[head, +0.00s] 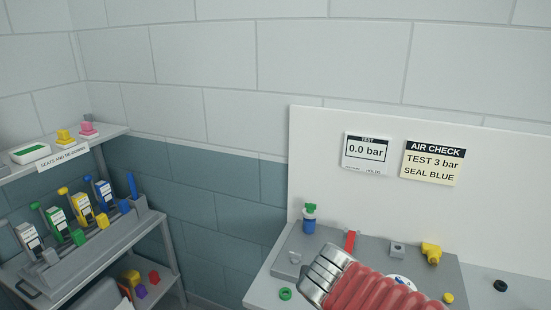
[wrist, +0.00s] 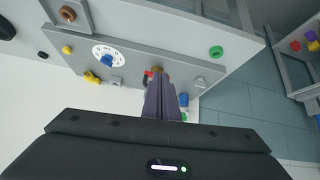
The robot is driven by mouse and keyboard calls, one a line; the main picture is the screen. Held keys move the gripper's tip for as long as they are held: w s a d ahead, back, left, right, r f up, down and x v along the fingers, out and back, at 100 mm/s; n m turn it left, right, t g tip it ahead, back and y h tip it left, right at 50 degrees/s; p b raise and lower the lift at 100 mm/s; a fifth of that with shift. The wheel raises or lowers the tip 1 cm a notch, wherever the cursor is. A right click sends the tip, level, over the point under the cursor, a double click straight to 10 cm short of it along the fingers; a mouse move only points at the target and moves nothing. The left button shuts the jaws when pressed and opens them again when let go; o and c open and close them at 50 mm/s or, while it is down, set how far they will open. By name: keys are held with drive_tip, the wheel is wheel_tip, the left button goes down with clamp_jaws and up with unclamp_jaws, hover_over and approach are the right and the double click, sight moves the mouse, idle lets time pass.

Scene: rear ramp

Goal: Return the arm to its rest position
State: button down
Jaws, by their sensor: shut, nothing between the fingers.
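In the wrist view my gripper (wrist: 160,118) shows as two dark fingers pressed together, with nothing between them. The fingers point toward the grey panel on the bench and overlap its edge in the picture, close to a red part (wrist: 149,74). I see no contact, and the depth gap is hard to judge. In the head view my arm's red ribbed sleeve and metal collar (head: 326,275) cross the lower right, in front of the bench. The fingers cannot be made out there.
The bench panel (head: 288,265) carries a blue-green bottle (head: 309,221), a red lever (head: 350,241), a yellow fitting (head: 431,252) and a dial (wrist: 106,60). A green ring (head: 285,294) lies near the bench's left edge. A rack of coloured tools (head: 95,240) stands left, across a gap.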

drive_tip(key=s+r+n+g+y, duration=0.1)
drive_tip(key=s+r+n+y, duration=0.2)
drive_tip(key=s, duration=0.8)
drive_tip(key=shift+s+r+n, duration=0.35)
drive_tip(key=shift+r+n, duration=0.05)
drive_tip(key=shift+d, duration=0.1)
idle(0.8)
